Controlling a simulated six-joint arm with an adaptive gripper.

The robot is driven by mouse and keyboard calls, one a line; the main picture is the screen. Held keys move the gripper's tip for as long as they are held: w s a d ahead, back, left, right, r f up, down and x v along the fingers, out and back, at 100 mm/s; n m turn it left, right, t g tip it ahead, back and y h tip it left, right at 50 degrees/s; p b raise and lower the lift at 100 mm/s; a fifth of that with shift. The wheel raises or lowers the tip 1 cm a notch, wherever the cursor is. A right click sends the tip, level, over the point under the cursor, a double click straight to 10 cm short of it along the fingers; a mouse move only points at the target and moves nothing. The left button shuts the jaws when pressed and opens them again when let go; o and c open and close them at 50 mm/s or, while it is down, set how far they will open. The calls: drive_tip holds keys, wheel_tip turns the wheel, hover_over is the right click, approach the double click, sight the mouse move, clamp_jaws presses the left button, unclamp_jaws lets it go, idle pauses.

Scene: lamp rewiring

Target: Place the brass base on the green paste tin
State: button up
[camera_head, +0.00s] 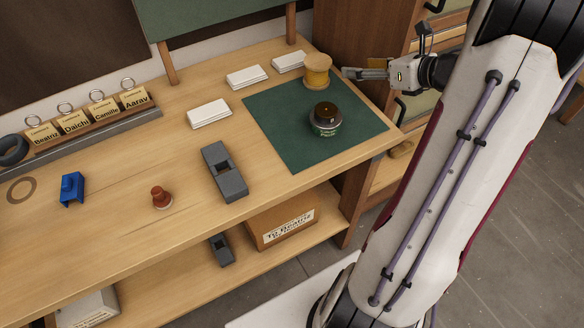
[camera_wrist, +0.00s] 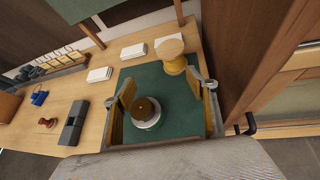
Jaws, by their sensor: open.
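A dark, brass-brown rounded piece (camera_head: 325,110), which looks like the brass base, sits on top of the tin. In the wrist view this piece (camera_wrist: 147,108) covers most of the pale-rimmed tin (camera_wrist: 149,124). My gripper (camera_head: 350,73) is in the air near the mat's back right corner, apart from the tin. In the wrist view its fingers (camera_wrist: 160,92) are spread with nothing held. The tin and the piece show between and beyond them.
A yellow spool (camera_head: 317,72) stands at the mat's back corner, close to my gripper. White blocks (camera_head: 209,113) lie behind the green mat (camera_head: 275,125). A grey plane-like tool (camera_head: 224,172), a red-brown stamp (camera_head: 161,197) and a blue piece (camera_head: 72,188) are to the left. A wooden cabinet (camera_head: 355,45) stands behind.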

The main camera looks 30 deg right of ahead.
drive_tip(key=w+a+r+m+h, duration=0.2)
drive_tip(key=w+r+m+h, duration=0.3)
drive_tip(key=r+m, duration=0.35)
drive_tip(key=s+a+r+m+g+h, duration=0.1)
drive_tip(key=s+a+r+m+h, duration=0.4)
drive_tip(key=m, duration=0.6)
drive_tip(key=s+a+f+m+g+y, duration=0.2)
drive_tip(key=s+a+f+m+y, duration=0.1)
drive_tip(key=s+a+m, duration=0.5)
drive_tip(key=s+a+f+m+g+y, duration=0.3)
drive_tip(key=s+a+m, duration=0.6)
drive_tip(key=s+a, duration=0.5)
drive_tip(key=a+y, duration=0.1)
drive_tip(key=a, duration=0.2)
drive_tip(key=shift+s+a+g, duration=0.15)
drive_tip(key=shift+a+g, duration=0.15)
drive_tip(key=shift+a, duration=0.1)
